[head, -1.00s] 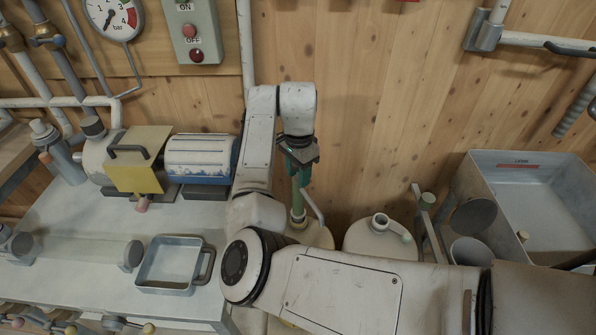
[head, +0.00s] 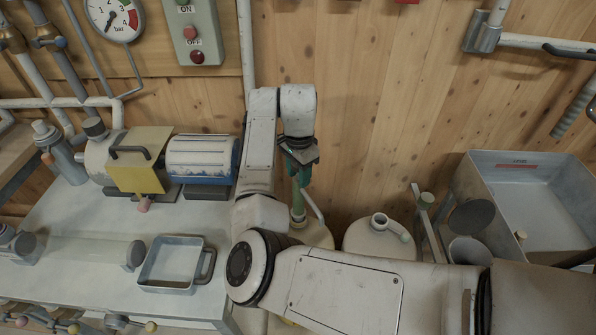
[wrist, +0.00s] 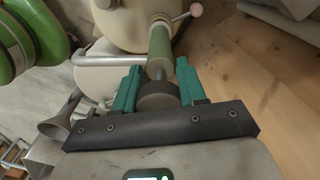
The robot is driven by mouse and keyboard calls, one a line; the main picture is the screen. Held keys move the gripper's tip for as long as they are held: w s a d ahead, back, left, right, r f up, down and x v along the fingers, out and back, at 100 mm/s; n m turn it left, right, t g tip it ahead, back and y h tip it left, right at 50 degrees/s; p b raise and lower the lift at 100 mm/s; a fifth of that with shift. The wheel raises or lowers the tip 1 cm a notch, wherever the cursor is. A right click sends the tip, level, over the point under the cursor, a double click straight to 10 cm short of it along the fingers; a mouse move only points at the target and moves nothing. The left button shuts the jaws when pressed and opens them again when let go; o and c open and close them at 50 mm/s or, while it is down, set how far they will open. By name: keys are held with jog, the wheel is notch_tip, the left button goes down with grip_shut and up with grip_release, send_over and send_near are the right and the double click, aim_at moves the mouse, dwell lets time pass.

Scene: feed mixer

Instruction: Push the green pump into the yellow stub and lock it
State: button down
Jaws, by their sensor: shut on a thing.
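The green pump (head: 298,197) stands nearly upright under my gripper (head: 300,172) in the head view. In the wrist view the pump (wrist: 160,47) is a green cylinder with a grey rod and a dark round knob (wrist: 157,96) at its near end. My gripper (wrist: 158,74) has its teal fingers on either side of the knob and is shut on it. The pump's far end meets a pale yellowish collar (head: 298,217) on a cream vessel (head: 318,238). I cannot tell how deep it sits or whether it is locked.
A second cream jug (head: 378,240) stands to the right, beside a grey metal bin (head: 540,205). The bench on the left bears a blue and white motor (head: 200,158) and a grey tray (head: 163,289). A wooden wall (head: 370,90) rises behind. A large green ring (wrist: 25,35) shows in the wrist view.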

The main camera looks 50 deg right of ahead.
jog(key=shift+f+b, duration=0.55)
jog(key=shift+f, duration=0.65)
dwell(0.6)
jog(key=c, duration=0.6)
grip_release()
jog(key=shift+o, duration=0.2)
notch_tip(320, 180, up, 11)
jog(key=shift+s, duration=0.1)
dwell(0.4)
